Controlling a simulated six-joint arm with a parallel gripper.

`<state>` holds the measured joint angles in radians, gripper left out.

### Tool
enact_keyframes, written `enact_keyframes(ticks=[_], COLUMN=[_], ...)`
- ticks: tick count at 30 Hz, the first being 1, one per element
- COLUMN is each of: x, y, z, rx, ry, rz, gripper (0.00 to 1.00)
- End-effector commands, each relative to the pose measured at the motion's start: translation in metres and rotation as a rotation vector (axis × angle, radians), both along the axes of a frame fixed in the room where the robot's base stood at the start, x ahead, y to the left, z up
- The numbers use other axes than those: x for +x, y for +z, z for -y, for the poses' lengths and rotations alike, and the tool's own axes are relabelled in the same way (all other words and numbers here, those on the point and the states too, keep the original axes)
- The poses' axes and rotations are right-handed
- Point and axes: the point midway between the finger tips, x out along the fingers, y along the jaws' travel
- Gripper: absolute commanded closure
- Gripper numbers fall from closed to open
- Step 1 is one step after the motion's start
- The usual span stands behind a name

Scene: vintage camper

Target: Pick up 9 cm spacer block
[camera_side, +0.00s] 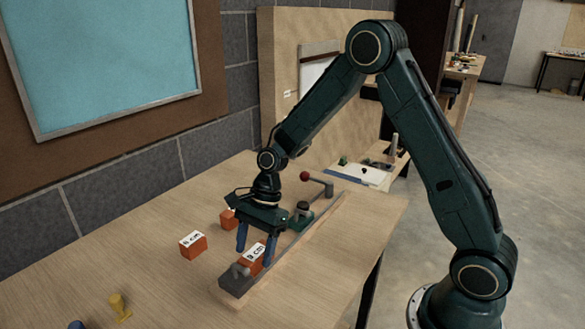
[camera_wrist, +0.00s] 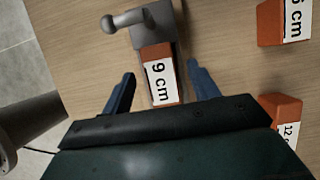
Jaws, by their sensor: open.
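The 9 cm spacer block (camera_side: 250,259) is orange with a white "9 cm" label on top. It sits at the near end of a grey bar clamp (camera_side: 236,284), against the grey end piece with a knob. In the wrist view the block (camera_wrist: 149,54) lies between my two blue fingers, with a gap on each side. My gripper (camera_side: 256,252) is open and points down over the block; it also shows in the wrist view (camera_wrist: 160,70). The fingers partly cover the block in the side view.
Two other orange blocks lie left of the clamp: one labelled apparently 6 cm (camera_side: 193,246) and a 12 cm one (camera_wrist: 278,108). A red-knobbed handle (camera_side: 306,176) rises at the clamp's far end. Bare wood separates these.

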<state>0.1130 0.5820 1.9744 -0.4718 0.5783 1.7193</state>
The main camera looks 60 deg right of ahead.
Motion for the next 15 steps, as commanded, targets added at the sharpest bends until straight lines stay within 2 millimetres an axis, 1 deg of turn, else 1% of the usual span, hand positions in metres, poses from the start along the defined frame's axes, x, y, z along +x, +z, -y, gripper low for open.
enact_keyframes(ticks=[1, 3, 6, 15], x=[-0.001, 0.000, 0.000, 0.000], y=[-0.007, -0.013, -0.020, -0.022], z=[-0.003, -0.005, -0.008, -0.009], rx=[0.000, 0.000, -0.001, -0.001], ry=[0.001, 0.000, -0.001, -0.001], rz=[-0.003, -0.003, -0.001, 0.000], gripper=[0.40, 0.40, 0.40, 0.40])
